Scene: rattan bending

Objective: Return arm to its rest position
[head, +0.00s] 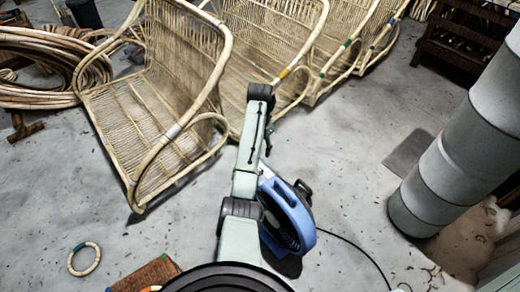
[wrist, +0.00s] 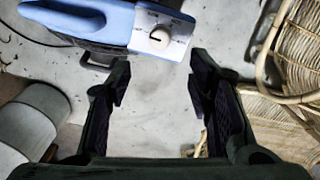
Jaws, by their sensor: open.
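My gripper (wrist: 158,72) is open and empty in the wrist view, its two dark fingers spread apart over bare grey floor. My arm (head: 248,150) reaches forward from the bottom middle of the head view. The gripper cannot be made out clearly there. A blue fan or blower (head: 294,218) stands on the floor just right of my arm, partly hidden by it. In the wrist view its blue body (wrist: 115,22) and a panel with a round knob lie beyond the fingertips, at the top.
Several rattan chair frames (head: 150,135) stand across the back. Rattan coils (head: 40,75) lie at left, and a small ring (head: 84,259) lies front left. A thick grey duct (head: 445,165) stands at right. A cable (head: 355,248) crosses the floor. Open floor lies between fan and duct.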

